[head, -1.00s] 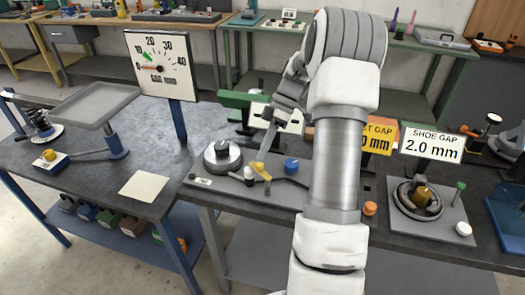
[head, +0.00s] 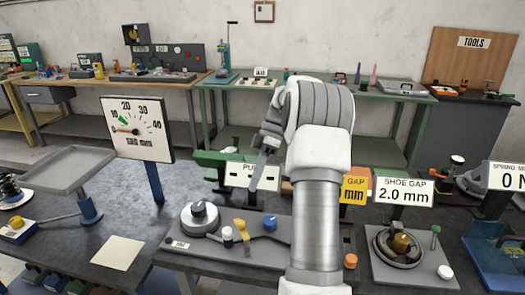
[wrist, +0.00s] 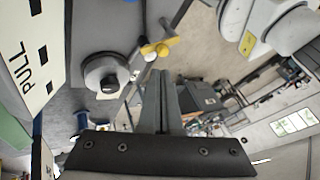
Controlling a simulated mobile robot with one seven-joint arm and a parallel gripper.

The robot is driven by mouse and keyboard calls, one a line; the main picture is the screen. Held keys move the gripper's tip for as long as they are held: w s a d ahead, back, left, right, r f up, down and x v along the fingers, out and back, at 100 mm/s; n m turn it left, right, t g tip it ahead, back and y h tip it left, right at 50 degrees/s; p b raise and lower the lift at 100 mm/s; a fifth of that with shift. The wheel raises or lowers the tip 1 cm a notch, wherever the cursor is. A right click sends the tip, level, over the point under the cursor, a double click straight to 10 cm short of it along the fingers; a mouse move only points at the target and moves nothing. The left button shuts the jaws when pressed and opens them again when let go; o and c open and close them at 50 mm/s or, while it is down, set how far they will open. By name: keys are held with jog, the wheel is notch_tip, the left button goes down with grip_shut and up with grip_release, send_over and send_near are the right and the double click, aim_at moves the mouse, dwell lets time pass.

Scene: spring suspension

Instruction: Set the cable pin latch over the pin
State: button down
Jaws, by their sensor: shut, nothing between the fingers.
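A small yellow piece (head: 240,224), which looks like the latch, stands on a grey plate (head: 187,244) on the bench. It also shows in the wrist view (wrist: 158,48), just beyond my fingertips. A white knob (head: 227,233) stands at its left and a blue knob (head: 270,223) at its right. A dark cable runs across the plate near it. I cannot make out the pin, or whether the latch is over it. My gripper (head: 254,188) is above the plate, apart from the yellow piece. Its fingers (wrist: 163,76) are together and empty.
A round grey drum (head: 200,218) sits at the plate's left. A PULL sign (head: 240,175) stands behind my gripper, partly hidden. A dial gauge (head: 137,128) and a tray stand (head: 70,178) are left. The shoe gap fixture (head: 398,243) is right.

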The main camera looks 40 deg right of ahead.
jog(key=p+v, duration=0.1)
jog(key=v, duration=0.7)
jog(key=shift+w, duration=0.4)
jog(key=shift+r, duration=0.15)
